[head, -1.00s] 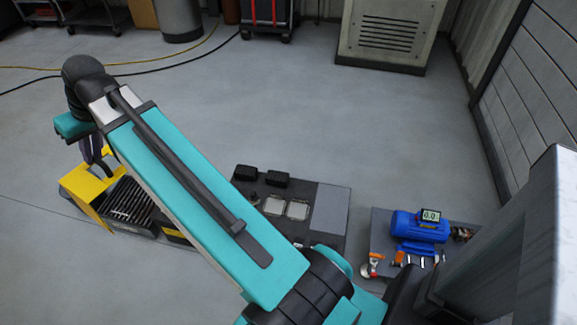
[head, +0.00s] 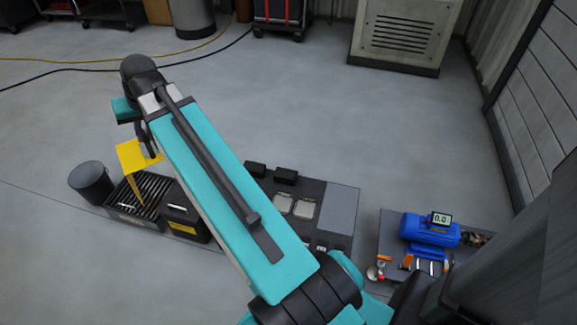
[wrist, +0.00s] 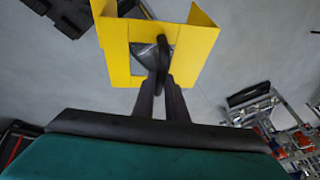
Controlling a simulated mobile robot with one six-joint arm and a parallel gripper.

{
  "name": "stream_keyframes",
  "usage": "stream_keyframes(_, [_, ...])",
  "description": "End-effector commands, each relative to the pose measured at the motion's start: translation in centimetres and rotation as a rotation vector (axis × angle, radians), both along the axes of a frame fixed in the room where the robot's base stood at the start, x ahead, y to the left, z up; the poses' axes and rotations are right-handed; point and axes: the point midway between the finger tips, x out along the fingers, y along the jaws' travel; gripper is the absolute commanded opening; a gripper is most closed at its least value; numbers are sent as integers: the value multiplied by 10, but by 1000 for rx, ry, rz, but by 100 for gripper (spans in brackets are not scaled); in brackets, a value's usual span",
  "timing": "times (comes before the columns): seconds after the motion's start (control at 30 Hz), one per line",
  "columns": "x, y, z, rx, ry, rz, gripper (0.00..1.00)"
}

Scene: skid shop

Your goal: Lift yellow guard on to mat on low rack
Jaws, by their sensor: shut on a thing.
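The yellow guard (head: 134,157) hangs from my gripper (head: 148,148) at the left of the head view, above a dark ribbed unit (head: 130,204). In the wrist view the guard (wrist: 116,58) is a bent yellow sheet with side flanges. My gripper (wrist: 162,88) is shut on it at a dark handle-like part in its middle. A flat grey mat (head: 338,212) lies at the right end of a dark low rack (head: 318,187), right of my arm. My arm hides the rack's left part.
A dark cylinder (head: 91,182) stands left of the ribbed unit. Black blocks (head: 286,176) and pale square plates (head: 304,208) sit on the rack. A blue machine with a display (head: 430,231) and small tools are at right. Open floor lies behind the rack.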

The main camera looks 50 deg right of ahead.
Motion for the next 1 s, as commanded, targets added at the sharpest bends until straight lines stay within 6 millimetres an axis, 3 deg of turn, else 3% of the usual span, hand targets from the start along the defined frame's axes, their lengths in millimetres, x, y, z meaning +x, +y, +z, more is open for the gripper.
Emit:
stream_keyframes(0.47, [-19, -127, -74, -2, 0, -459, 0])
stream_keyframes(1.0, [-72, -260, -151, -3, 2, -962, 0])
